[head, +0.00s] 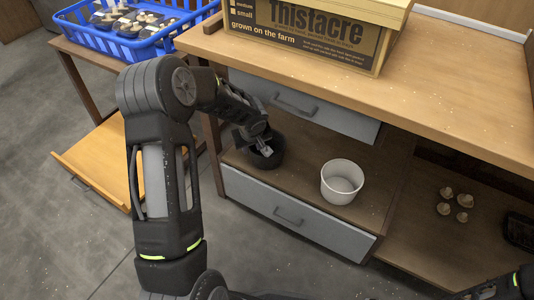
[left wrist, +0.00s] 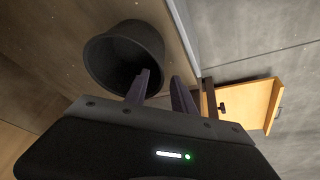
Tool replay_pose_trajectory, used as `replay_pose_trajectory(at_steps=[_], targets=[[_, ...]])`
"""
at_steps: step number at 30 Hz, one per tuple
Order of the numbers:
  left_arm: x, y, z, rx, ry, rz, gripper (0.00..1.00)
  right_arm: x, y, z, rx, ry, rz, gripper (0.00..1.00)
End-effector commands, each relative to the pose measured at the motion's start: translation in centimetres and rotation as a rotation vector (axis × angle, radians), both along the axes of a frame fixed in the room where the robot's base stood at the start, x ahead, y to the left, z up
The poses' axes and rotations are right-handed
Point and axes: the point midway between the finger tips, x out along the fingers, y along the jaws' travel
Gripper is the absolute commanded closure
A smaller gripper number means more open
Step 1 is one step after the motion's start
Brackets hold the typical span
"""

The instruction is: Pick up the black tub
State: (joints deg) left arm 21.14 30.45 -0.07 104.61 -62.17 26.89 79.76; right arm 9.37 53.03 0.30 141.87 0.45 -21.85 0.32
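The black tub (head: 267,157) stands on the open shelf below the counter, left of a white tub. In the left wrist view the black tub (left wrist: 101,62) shows its dark, empty-looking mouth. My left gripper (head: 264,150) is at the black tub's rim in the head view. In the left wrist view its two fingers (left wrist: 161,76) are apart, one in front of the tub's mouth and the other just outside the rim. Whether they touch the wall cannot be told. Part of my right arm shows at the bottom right corner; its gripper is not clearly visible.
The white tub (head: 342,181) stands close by on the shelf. The counter (head: 440,85) and a grey drawer front (head: 300,103) overhang the shelf. Several mushrooms (head: 445,208) lie on the right lower shelf. A cardboard box (head: 310,35) and a blue basket (head: 130,50) stand higher up.

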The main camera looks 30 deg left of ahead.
Motion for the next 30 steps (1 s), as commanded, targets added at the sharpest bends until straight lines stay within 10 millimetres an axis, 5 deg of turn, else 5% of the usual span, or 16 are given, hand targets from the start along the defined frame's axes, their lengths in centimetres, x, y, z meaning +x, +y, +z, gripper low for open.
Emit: replay_pose_trajectory(at_steps=[8,19,30], targets=[[0.0,0.0,-0.2,0.000,0.000,-0.001,0.69,0.0,0.0,-0.1,0.000,0.000,0.000,0.64],[1.3,1.1,-4.6,0.000,0.001,0.000,0.69,0.3,0.1,-1.9,-0.001,-0.007,-0.004,0.64],[1.5,1.2,-4.8,0.000,0.000,-0.001,0.69,0.3,0.1,-1.9,-0.002,-0.009,-0.004,0.64]])
